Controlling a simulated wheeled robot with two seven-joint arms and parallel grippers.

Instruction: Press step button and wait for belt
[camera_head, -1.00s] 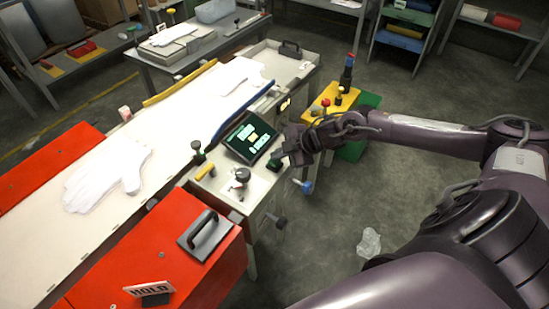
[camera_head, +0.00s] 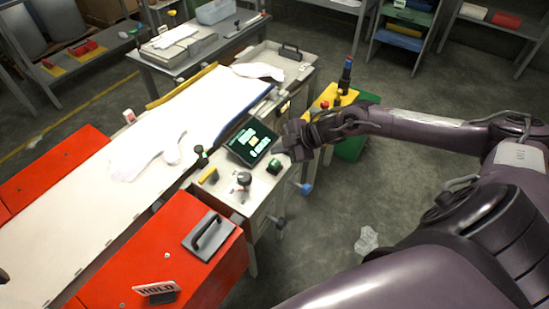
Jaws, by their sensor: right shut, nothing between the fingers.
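A green button on a dark base (camera_head: 274,166) sits on the control panel (camera_head: 226,194), right of the black screen (camera_head: 252,142) with its green display. My right gripper (camera_head: 292,150) is shut and empty, up and right of the green button and apart from it in the picture. The pale belt (camera_head: 60,225) runs diagonally from lower left to upper right. A white glove (camera_head: 150,155) lies flat on it, left of the panel. Another white glove (camera_head: 260,71) lies at the far end, by the grey tray. My left gripper is not in view.
A dark knob (camera_head: 243,180) and a yellow handle (camera_head: 208,175) stand on the panel. A red cover with a grey handle (camera_head: 208,235) and a "HOLD" sign (camera_head: 157,289) is in front. A signal post (camera_head: 346,75) rises behind my gripper. Floor at right is clear except crumpled plastic (camera_head: 367,240).

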